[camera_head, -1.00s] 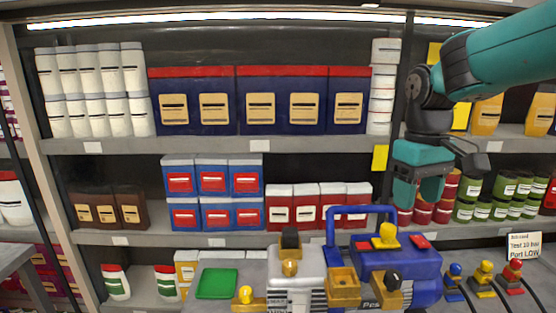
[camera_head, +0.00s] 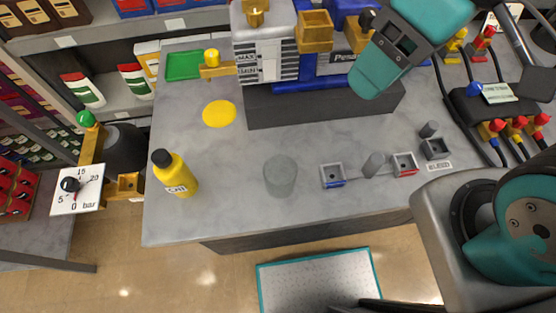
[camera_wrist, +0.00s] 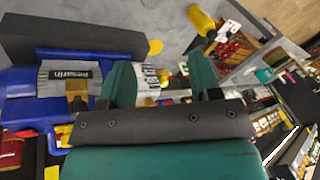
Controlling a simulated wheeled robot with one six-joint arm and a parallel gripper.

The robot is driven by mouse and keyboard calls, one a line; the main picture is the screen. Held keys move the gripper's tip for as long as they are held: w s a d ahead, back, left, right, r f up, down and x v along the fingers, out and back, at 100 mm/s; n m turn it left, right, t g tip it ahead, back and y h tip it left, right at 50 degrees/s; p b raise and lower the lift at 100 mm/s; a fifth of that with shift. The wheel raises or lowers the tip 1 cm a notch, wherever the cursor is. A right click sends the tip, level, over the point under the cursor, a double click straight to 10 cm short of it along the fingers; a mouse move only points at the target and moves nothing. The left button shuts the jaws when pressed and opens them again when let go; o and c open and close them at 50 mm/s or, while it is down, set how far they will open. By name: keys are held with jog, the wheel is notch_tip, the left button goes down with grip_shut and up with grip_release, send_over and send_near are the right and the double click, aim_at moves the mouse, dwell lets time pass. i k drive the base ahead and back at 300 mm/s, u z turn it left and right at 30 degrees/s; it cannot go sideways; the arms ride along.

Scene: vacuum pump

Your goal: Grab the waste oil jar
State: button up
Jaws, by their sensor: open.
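A grey, translucent jar (camera_head: 281,176), which I take for the waste oil jar, stands upright on the grey worktop (camera_head: 235,215) in the head view. My gripper (camera_head: 372,78) is above and behind it to the right, over the pump, clear of the jar. In the wrist view my gripper's two teal fingers (camera_wrist: 162,82) are spread apart with nothing held between them. The jar cannot be made out clearly in the wrist view.
A yellow bottle (camera_head: 175,173) stands left of the jar, with a yellow disc (camera_head: 220,113) behind. Small square sockets (camera_head: 332,176) and a grey plug (camera_head: 374,164) lie to the right. The pump (camera_head: 265,50) stands at the back. A gauge (camera_head: 76,188) is at the left.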

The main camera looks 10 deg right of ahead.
aim_at(280, 171)
jog(key=k, duration=0.5)
jog(key=z, duration=1.7)
jog(key=k, duration=0.8)
jog(key=u, duration=1.2)
jog(key=i, duration=0.5)
jog(key=z, duration=0.05)
